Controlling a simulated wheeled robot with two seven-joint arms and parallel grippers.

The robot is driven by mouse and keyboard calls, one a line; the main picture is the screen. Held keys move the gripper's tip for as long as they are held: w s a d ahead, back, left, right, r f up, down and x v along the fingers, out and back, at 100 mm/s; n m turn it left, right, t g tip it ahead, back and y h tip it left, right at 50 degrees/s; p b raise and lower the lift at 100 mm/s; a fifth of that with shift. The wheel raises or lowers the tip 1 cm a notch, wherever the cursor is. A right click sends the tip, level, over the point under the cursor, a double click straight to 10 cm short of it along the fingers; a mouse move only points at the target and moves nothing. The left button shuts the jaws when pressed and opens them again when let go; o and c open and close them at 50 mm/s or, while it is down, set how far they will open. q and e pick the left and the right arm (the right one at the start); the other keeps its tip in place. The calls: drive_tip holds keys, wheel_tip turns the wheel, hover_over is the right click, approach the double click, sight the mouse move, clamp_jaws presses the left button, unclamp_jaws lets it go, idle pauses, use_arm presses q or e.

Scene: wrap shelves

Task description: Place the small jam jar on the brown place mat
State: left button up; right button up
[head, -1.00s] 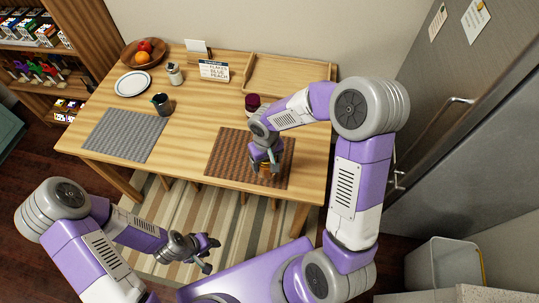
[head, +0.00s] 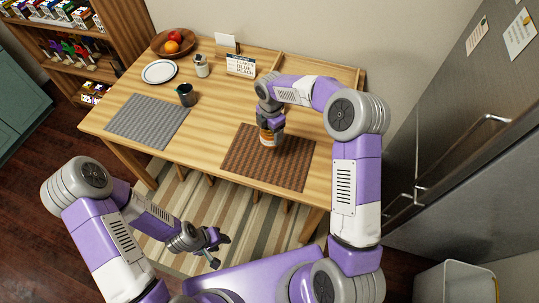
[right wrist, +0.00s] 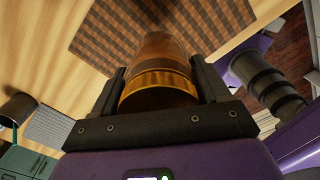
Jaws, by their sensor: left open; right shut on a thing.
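The small jam jar (right wrist: 158,88), amber with a gold lid, is between the fingers of my right gripper (right wrist: 160,92). In the head view the jar (head: 267,139) shows just below my right gripper (head: 270,124), over the back edge of the brown place mat (head: 268,165). I cannot tell whether its base touches anything. The brown mat also shows in the right wrist view (right wrist: 115,38), beyond the jar. My left gripper (head: 220,248) is open and empty, low in front of the table.
A grey mat (head: 148,121), dark mug (head: 185,95), white plate (head: 160,71), small lidded jar (head: 201,66), fruit bowl (head: 165,47) and sign card (head: 240,65) stand on the table's left and back. A fridge (head: 460,110) is at the right. The brown mat's front is clear.

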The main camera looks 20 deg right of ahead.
drive_tip(key=shift+w+n, duration=0.45)
drive_tip(key=shift+n, duration=0.35)
drive_tip(key=shift+f, duration=0.4)
drive_tip(key=b, duration=0.2)
hover_over(270, 154)
drive_tip(key=shift+n, duration=0.3)
wheel_tip(270, 154, down, 9)
drive_tip(key=shift+a+f, duration=0.15)
drive_tip(key=shift+s, duration=0.1)
drive_tip(key=shift+f, duration=0.15)
drive_tip(key=o, duration=1.3)
